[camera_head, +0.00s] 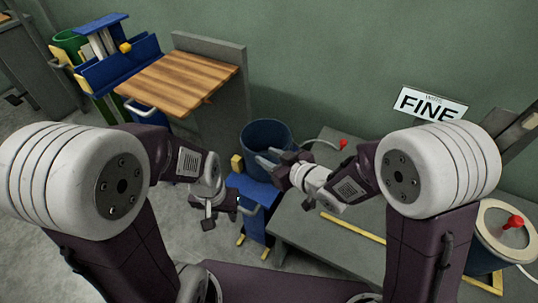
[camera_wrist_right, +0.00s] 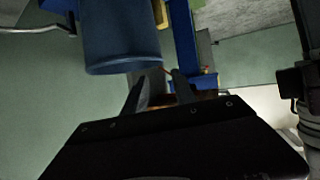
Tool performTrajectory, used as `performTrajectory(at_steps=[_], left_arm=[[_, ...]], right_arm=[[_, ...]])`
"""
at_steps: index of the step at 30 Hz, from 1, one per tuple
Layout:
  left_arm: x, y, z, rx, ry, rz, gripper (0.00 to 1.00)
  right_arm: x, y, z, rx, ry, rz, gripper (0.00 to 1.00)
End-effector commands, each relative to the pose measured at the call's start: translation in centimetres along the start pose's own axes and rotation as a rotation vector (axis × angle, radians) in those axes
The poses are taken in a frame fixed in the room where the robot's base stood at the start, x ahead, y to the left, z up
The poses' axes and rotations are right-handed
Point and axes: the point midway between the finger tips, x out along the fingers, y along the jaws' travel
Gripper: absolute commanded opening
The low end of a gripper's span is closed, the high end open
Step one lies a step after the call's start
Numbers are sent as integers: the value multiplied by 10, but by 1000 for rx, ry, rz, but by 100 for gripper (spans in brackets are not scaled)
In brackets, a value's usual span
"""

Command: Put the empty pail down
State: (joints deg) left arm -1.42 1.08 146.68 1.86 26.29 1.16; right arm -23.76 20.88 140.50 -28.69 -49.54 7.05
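A blue pail (camera_head: 268,135) stands upright at the middle of the head view, behind a blue stand (camera_head: 252,188); whether it rests on the stand is hidden. Its inside, as far as I can see, is empty. My right gripper (camera_head: 267,158) is at the pail's near side with its fingers spread. In the right wrist view the pail (camera_wrist_right: 120,38) is close beyond the fingertips, and the two fingers (camera_wrist_right: 158,80) are apart with nothing clearly held between them. My left gripper (camera_head: 220,205) hangs left of the stand, apart from the pail; its fingers are unclear.
A grey table (camera_head: 300,235) with a yellow stripe lies to the right. A wire with a red end (camera_head: 343,143) is by the pail. A wooden-topped bench (camera_head: 185,82) and a blue cart (camera_head: 120,70) stand at the back left. A drum with a red knob (camera_head: 514,221) is far right.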

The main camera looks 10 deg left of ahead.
Motion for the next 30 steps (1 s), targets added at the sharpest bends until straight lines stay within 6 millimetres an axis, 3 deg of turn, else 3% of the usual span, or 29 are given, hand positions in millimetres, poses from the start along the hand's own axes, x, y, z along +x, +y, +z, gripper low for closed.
performTrajectory(at_steps=[8, 11, 14, 15, 17, 19, 22, 25, 30], left_arm=[[0, 0, 0, 0, 0, 0, 38], [0, 0, 0, 0, 0, 0, 38], [0, 0, 0, 0, 0, 0, 38], [0, 0, 0, 0, 0, 0, 38], [0, 0, 0, 0, 0, 0, 38], [0, 0, 0, 0, 0, 0, 38], [0, 0, 0, 0, 0, 0, 38], [0, 0, 0, 0, 0, 0, 38], [0, 0, 0, 0, 0, 0, 38]], right_arm=[[0, 0, 0, 0, 0, 1, 32], [-6, 18, 12, 20, -56, 56, 32], [-41, 70, 58, 117, -264, 229, 32], [-65, 88, 82, 183, -373, 307, 32], [-106, 103, 118, 301, -536, 399, 32], [-152, 102, 152, 448, -701, 467, 32], [-200, 80, 180, 632, -873, 498, 32], [-224, 61, 190, 739, -964, 493, 32], [-231, 53, 193, 772, -995, 486, 32]])
